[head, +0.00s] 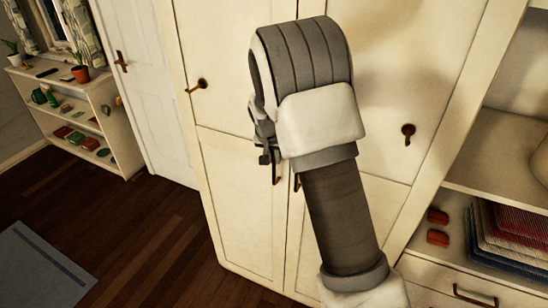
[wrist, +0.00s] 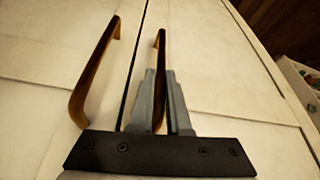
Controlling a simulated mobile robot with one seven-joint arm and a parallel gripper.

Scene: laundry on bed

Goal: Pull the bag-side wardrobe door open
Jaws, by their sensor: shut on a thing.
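The cream wardrobe has two lower doors side by side, the left one (head: 240,205) and the right one, partly behind my arm. Each has a long bronze handle near the middle seam. My gripper (head: 268,155) is at the left door's handle (head: 277,172), mostly hidden by my wrist in the head view. In the wrist view my gripper (wrist: 165,100) has its two grey fingers on either side of this handle (wrist: 161,45), shut on it. The other door's handle (wrist: 92,75) is free, to the left there. Both doors look closed, with a thin dark seam between. No bag shows.
Upper wardrobe doors carry small bronze pulls (head: 408,131). A white door (head: 150,90) and a low shelf (head: 100,95) with small items stand to the left. Open shelving with folded cloth (head: 505,235) is at right. The dark wooden floor (head: 150,235) before the wardrobe's left is clear.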

